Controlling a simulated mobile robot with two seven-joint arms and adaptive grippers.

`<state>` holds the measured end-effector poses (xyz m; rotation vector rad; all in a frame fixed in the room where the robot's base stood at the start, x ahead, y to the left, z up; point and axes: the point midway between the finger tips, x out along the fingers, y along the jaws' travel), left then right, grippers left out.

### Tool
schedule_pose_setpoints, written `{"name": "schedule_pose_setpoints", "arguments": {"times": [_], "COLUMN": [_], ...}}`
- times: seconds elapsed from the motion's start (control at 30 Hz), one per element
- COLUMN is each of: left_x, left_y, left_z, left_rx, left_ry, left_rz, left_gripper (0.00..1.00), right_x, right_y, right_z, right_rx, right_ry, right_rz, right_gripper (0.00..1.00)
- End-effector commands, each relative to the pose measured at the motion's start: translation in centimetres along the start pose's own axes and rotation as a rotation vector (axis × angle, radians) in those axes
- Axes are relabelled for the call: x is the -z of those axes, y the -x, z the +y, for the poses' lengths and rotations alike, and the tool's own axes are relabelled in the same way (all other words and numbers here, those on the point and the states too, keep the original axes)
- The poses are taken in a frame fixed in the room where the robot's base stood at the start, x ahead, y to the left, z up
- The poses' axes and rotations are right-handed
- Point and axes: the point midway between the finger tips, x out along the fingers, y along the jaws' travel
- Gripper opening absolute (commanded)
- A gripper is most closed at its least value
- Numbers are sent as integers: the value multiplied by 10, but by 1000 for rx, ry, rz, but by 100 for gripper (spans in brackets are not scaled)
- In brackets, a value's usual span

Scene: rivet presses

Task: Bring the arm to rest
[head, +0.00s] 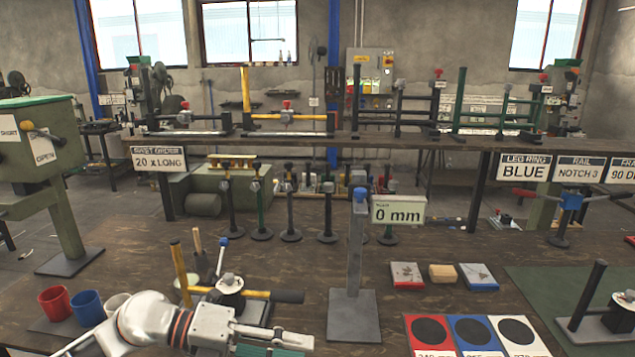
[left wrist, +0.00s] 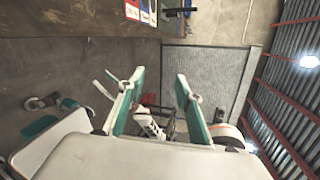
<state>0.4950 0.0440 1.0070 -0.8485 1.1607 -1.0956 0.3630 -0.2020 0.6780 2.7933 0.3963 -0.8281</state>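My left arm comes in from the lower left in the head view, and its gripper (head: 275,342) is at the bottom edge, partly cut off. It is low in the picture, in front of the wooden bench. In the left wrist view the left gripper (left wrist: 160,88) has its two teal-padded fingers well apart. No held object shows between them; only background parts show through the gap. My right gripper cannot be made out in either view.
A grey post (head: 352,270) with a wide base stands at the centre. Coloured pads (head: 475,333) lie to its right.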

Motion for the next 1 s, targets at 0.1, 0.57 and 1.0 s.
{"name": "schedule_pose_setpoints", "arguments": {"times": [0.1, 0.57, 1.0], "left_x": [6, -11, 152], "left_y": [-19, 25, 65], "left_z": [-18, 80, 293], "left_rx": [218, 693, 596], "left_ry": [150, 971, 1796], "left_rz": [-96, -731, -1274], "left_gripper": [35, 35, 35], "right_x": [-2, -2, 2], "right_y": [0, 0, 0], "right_z": [0, -1, 0], "right_rx": [1, 1, 0], "right_ry": [0, 1, 2], "right_rz": [-3, -3, 3], "right_gripper": [40, 40, 40]}}
